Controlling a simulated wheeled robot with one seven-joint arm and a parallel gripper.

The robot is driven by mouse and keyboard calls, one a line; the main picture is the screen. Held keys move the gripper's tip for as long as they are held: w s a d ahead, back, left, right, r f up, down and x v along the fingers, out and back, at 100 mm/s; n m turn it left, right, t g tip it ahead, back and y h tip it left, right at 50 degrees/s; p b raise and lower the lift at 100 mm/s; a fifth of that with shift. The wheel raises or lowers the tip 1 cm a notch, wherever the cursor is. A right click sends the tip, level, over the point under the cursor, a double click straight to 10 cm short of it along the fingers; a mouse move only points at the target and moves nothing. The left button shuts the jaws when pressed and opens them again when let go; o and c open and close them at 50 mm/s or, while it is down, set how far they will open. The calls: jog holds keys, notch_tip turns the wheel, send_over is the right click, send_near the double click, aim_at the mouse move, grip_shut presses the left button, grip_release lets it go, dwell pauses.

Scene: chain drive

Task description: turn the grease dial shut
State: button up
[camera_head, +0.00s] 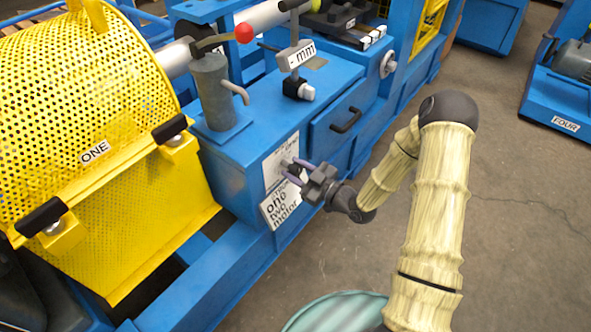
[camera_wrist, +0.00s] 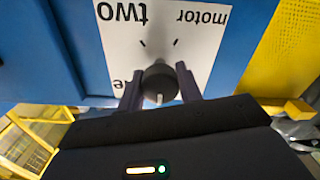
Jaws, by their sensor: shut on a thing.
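A round dark dial knob (camera_wrist: 158,78) sits on a white plate (camera_wrist: 190,50) on the front of the blue machine. The plate bears the words "two" and "motor", upside down in the wrist view, and short dark tick marks. A pale mark on the knob points down in that view. My gripper (camera_wrist: 160,84) is shut on the knob, with one purple finger on each side. In the head view my gripper (camera_head: 291,171) reaches the machine's front face from the right; the knob itself is mostly hidden there. The word "grease" is not readable in either view.
A yellow perforated guard (camera_head: 85,100) marked ONE stands to the left. A drawer with a black handle (camera_head: 346,120) is right of the plate. A red-knobbed lever (camera_head: 244,33) is above. Open concrete floor (camera_head: 500,190) lies to the right.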

jog(key=o, duration=1)
jog(key=p+v, duration=0.3)
jog(key=v, duration=1.4)
jog(key=shift+d, duration=0.2)
jog(key=shift+f, duration=0.1)
